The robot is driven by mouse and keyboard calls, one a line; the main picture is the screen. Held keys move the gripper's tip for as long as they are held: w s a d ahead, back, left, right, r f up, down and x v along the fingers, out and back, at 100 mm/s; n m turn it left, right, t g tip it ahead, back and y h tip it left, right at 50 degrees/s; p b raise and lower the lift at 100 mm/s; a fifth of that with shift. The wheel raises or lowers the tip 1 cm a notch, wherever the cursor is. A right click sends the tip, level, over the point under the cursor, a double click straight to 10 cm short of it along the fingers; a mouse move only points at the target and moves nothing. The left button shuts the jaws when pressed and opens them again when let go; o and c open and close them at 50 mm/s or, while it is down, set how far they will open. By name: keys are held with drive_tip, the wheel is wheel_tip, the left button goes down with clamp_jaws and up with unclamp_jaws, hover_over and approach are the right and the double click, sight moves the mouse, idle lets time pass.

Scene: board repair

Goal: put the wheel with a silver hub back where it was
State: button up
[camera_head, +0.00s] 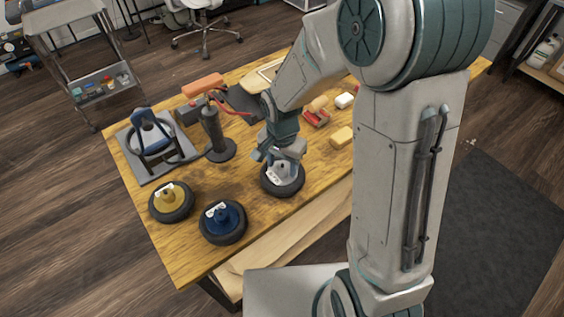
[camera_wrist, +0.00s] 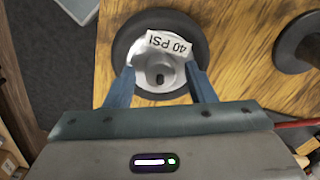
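The wheel with a silver hub (camera_head: 292,187) has a black tyre and a white label. My gripper (camera_head: 282,168) points straight down over this wheel. In the wrist view, my two blue-grey fingers (camera_wrist: 160,68) stand on either side of the hub, very close to it. I cannot tell whether they press on it.
A yellow-hub wheel (camera_head: 171,203) and a blue-hub wheel (camera_head: 223,223) lie to the left. A dark upright post (camera_head: 211,135) on a round base stands close by; a blue-framed stand (camera_head: 152,140) is farther left. Yellow (camera_head: 341,136) and red (camera_head: 316,118) items lie to the right.

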sight(282, 167)
drive_tip(key=shift+r, duration=0.15)
wheel_tip(282, 167, up, 12)
drive_tip(key=p, duration=0.1)
drive_tip(key=s+d+r+n+t, duration=0.1)
drive_tip(key=s+d+r+n, duration=0.1)
drive_tip(key=s+d, duration=0.4)
drive_tip(key=s+d+r+n+t, duration=0.1)
drive_tip(key=s+d+r+n, duration=0.1)
drive_tip(key=s+d+n, duration=0.2)
drive_tip(key=shift+s+d+r+n+t, duration=0.3)
drive_tip(key=shift+s+d+r+t, duration=0.1)
drive_tip(key=shift+s+d, duration=0.6)
drive_tip(key=shift+r+p, duration=0.65)
drive_tip(key=shift+p, duration=0.05)
